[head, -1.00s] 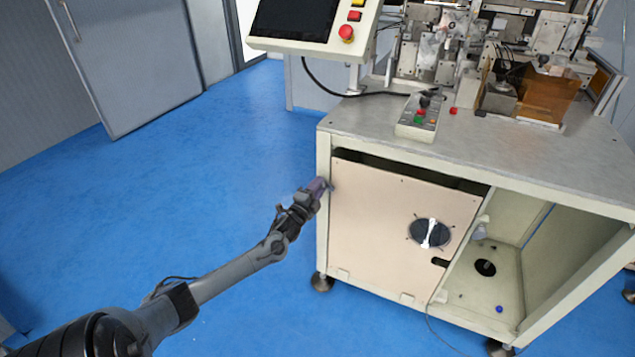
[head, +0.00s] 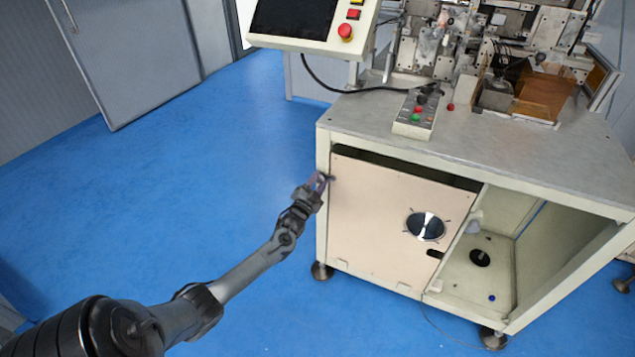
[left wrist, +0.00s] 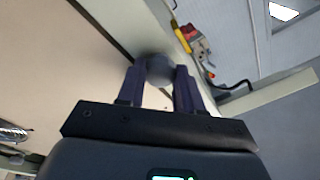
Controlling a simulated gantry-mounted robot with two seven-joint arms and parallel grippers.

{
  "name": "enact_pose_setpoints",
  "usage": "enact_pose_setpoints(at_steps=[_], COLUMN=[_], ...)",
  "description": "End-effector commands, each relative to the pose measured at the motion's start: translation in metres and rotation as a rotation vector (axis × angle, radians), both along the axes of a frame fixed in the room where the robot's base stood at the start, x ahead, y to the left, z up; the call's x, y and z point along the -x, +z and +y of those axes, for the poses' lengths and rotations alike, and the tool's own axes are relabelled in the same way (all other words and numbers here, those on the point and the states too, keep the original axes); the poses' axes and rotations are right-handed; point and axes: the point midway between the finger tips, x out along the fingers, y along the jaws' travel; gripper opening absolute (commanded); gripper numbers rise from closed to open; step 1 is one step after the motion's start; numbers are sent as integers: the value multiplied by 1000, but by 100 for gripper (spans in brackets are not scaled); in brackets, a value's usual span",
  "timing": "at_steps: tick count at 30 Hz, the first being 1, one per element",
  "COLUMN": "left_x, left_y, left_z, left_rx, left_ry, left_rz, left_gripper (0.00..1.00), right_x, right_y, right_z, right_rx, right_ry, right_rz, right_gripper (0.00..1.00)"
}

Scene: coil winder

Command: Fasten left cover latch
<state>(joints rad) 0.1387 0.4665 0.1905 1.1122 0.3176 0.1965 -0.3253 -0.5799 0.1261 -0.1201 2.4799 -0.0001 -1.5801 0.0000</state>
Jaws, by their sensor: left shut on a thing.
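The beige front cover (head: 375,220) stands upright in the left opening of the machine's base cabinet. A dark gap shows along its top edge. My left gripper (head: 320,181) is at the cover's upper left edge, beside the cabinet's left post. In the left wrist view the gripper (left wrist: 160,75) is shut on a dark rounded latch knob (left wrist: 158,68), with one finger on each side of it. The latch is mostly hidden by the fingers in the head view. The cover also fills the left of the left wrist view (left wrist: 50,65). My right gripper is not in view.
The cabinet's right bay (head: 490,262) is open. Above are the worktop (head: 360,122), a button box (head: 415,114) and a screen panel with a red stop button (head: 345,32). The blue floor (head: 215,150) left of the cabinet is clear.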

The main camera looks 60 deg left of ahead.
Motion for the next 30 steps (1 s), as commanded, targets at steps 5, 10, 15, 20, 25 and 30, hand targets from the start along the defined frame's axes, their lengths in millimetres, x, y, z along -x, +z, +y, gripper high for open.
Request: enact_pose_setpoints(at_steps=[5,10,15,20,25,30], left_x=[0,0,0,0,0,4], left_y=[2,2,2,1,0,0], left_z=[0,0,0,0,0,-3], left_rx=[6,5,6,6,6,7], left_ry=[-1,0,0,0,0,-1], left_rz=[-10,-9,-8,-6,-6,-4], left_gripper=[5,5,46,60,60,60], right_x=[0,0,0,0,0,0], right_y=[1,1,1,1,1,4], right_z=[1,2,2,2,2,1], right_rx=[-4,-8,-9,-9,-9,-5], right_ry=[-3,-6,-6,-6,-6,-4], right_rz=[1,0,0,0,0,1], right_gripper=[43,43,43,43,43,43])
